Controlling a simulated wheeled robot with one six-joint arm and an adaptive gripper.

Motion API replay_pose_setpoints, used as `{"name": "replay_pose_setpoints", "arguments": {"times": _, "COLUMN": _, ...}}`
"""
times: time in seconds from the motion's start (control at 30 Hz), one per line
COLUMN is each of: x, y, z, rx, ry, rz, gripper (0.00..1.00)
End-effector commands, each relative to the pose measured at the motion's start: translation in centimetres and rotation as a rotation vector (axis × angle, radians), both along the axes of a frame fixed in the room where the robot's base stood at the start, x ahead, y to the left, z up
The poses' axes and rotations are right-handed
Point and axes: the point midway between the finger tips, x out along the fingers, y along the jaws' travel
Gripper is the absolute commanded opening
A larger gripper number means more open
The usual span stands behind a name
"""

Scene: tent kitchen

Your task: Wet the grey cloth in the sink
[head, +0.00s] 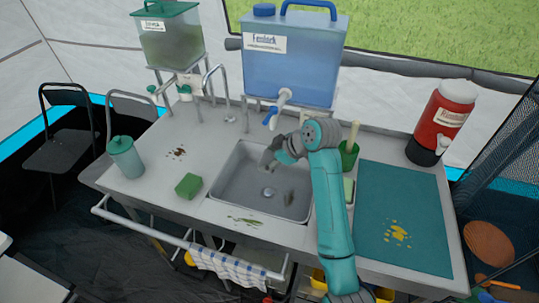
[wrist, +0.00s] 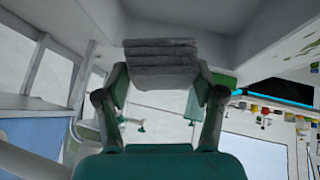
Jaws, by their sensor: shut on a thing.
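The grey cloth (wrist: 160,55) is folded in layers and pinched between the two fingers of my gripper (wrist: 162,80) in the wrist view. In the head view, my gripper (head: 280,153) is over the back part of the metal sink (head: 232,185), with a small grey part of the cloth (head: 267,158) showing at its left. The cloth's height above the sink floor is hard to tell. The blue water tank (head: 293,60) stands behind the sink, its white tap with a blue lever (head: 270,118) just behind my gripper. No running water shows.
A red dispenser (head: 440,120) stands at the back right.

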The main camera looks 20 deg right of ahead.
Motion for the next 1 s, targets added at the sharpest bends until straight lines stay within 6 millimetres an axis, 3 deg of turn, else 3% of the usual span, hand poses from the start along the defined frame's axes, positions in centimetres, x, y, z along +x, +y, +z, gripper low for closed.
{"name": "replay_pose_setpoints", "arguments": {"times": 1.0, "x": 0.0, "y": 0.0, "z": -8.5, "rx": 0.0, "ry": 0.002, "rz": 0.0, "gripper": 0.4}}
